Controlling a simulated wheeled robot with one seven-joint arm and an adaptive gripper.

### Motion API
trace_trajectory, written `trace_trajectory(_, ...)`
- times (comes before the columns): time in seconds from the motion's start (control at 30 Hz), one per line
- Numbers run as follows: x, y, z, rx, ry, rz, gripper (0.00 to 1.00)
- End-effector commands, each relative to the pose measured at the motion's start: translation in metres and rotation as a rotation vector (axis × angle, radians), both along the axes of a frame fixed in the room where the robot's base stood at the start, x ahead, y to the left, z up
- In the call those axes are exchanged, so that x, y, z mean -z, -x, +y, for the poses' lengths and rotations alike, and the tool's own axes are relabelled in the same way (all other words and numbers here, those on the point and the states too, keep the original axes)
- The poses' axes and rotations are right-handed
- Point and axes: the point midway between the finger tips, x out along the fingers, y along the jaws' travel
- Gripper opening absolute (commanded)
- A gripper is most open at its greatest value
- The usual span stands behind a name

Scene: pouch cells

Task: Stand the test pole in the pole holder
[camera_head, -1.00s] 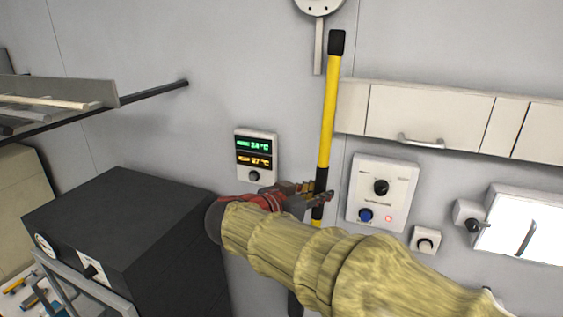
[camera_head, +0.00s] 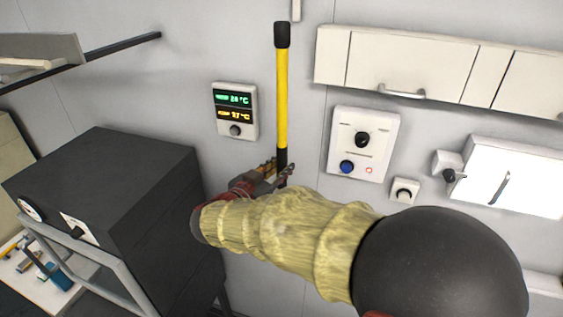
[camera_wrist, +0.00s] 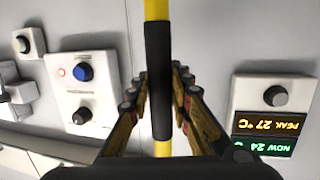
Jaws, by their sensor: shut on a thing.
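The test pole (camera_head: 282,95) is yellow with a black cap at its top and a black grip band lower down. It stands nearly upright in front of the grey wall in the head view. My gripper (camera_head: 284,174) is shut on the black band. In the wrist view the pole's black band (camera_wrist: 158,80) runs between the two fingers of my gripper (camera_wrist: 160,105), with yellow above and below it. The pole's lower end is hidden behind my arm in the head view. The pole holder cannot be made out in either current view.
A dark cabinet (camera_head: 110,200) stands at the left, with a shelf and black rail (camera_head: 125,46) above. The wall carries a temperature display (camera_head: 235,110), a control panel (camera_head: 362,143), a small knob box (camera_head: 404,191), a white switch box (camera_head: 510,175) and cupboards (camera_head: 410,65).

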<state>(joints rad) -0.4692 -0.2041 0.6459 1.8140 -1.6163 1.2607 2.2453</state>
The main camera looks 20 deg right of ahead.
Motion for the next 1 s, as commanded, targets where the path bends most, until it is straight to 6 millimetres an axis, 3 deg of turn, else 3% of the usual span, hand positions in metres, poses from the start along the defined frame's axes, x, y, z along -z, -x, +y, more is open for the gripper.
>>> trace_trajectory(0.5, 0.038, 0.0, 0.0, 0.0, 0.0, -0.001, 0.0)
trace_trajectory(1.0, 0.062, 0.0, 0.0, -0.001, 0.0, -0.002, 0.0)
